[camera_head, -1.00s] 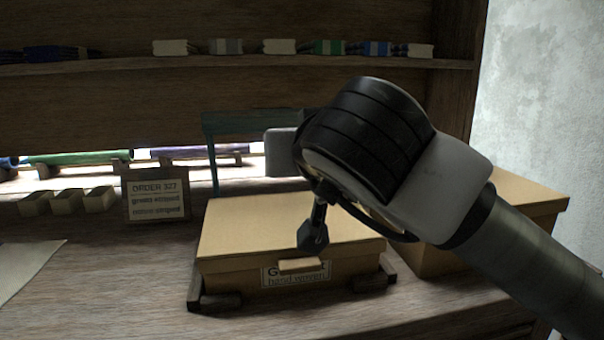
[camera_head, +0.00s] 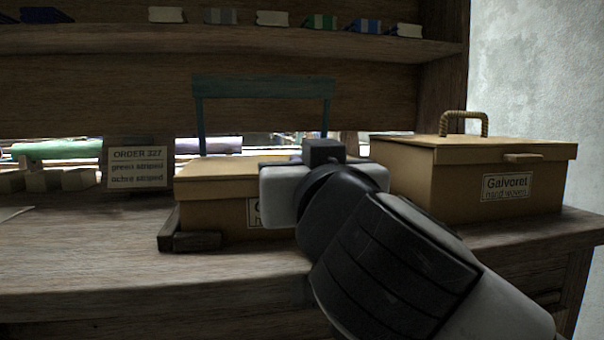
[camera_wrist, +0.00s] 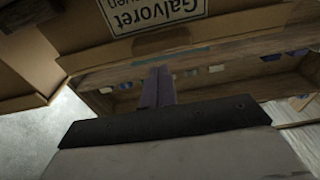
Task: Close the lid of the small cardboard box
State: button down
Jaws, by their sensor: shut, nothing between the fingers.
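A small tan cardboard box (camera_head: 210,215) stands on the bench in a low dark wooden cradle (camera_head: 190,243). Its lid (camera_head: 225,170) lies flat on top in the head view and looks down. My gripper and wrist hide its right part and most of its label. In the head view my gripper is in front of the box, and its fingertips are hidden. In the wrist view my gripper (camera_wrist: 155,88) is shut with nothing in it. A labelled cardboard front (camera_wrist: 85,22) shows upside down above the fingers there, apart from them.
A larger closed cardboard box (camera_head: 465,190) with a rope handle stands to the right. A sign (camera_head: 137,168) stands left of the small box. A teal frame (camera_head: 262,88) rises behind. A shelf (camera_head: 250,42) with folded cloths crosses above. The bench front left is clear.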

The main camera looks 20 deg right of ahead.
jog(key=shift+f+b, duration=1)
jog(key=shift+f, duration=0.4)
jog(key=shift+f, duration=0.2)
jog(key=shift+r, duration=0.15)
